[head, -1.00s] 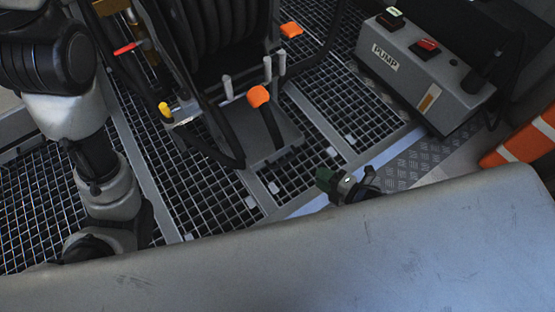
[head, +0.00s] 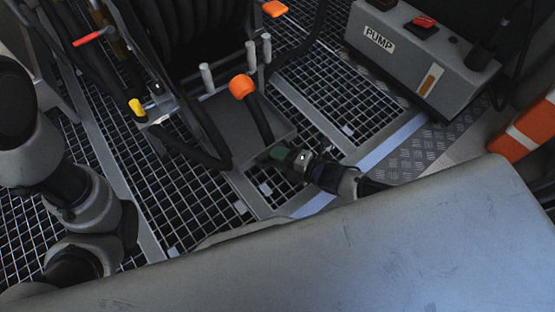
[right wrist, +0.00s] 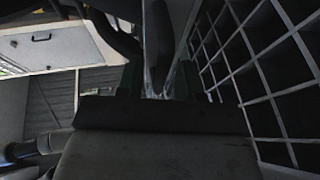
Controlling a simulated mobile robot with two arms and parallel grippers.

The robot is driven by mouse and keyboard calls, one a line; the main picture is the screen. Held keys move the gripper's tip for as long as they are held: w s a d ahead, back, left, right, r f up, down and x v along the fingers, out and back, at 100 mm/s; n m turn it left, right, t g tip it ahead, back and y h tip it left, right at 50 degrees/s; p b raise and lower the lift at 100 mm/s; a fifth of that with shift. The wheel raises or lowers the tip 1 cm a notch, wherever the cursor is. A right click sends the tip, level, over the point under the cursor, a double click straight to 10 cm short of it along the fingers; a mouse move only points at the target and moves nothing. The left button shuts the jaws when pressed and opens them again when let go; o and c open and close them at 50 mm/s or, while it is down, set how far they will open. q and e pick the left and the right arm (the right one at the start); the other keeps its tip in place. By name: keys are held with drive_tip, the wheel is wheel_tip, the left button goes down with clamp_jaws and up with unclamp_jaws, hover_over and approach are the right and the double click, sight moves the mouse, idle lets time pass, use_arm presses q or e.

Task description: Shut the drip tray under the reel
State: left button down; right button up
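A grey flat tray (head: 228,124) juts out at floor level below the dark hose reel (head: 190,40). An orange-knobbed lever (head: 242,88) and black hoses cross in front of it and hide parts of it. My right gripper (head: 281,156) has green fingertips and is low over the grating, close to the tray's near right corner. I cannot tell whether it touches the tray. In the right wrist view the two fingers (right wrist: 158,85) stand apart, with a dark, shiny-edged shape between or beyond them. My left arm shows at the left; its gripper does not show.
A grey pump box (head: 420,55) with a red switch stands at the upper right. A yellow-tipped handle (head: 137,107) and a red lever (head: 95,36) are left of the reel. Open grating (head: 190,205) lies in front. An orange-and-white barrier (head: 530,130) is at the right.

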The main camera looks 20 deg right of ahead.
drive_tip(key=shift+w+a, duration=0.25)
drive_tip(key=shift+a, duration=0.05)
drive_tip(key=shift+c, duration=0.5)
clamp_jaws()
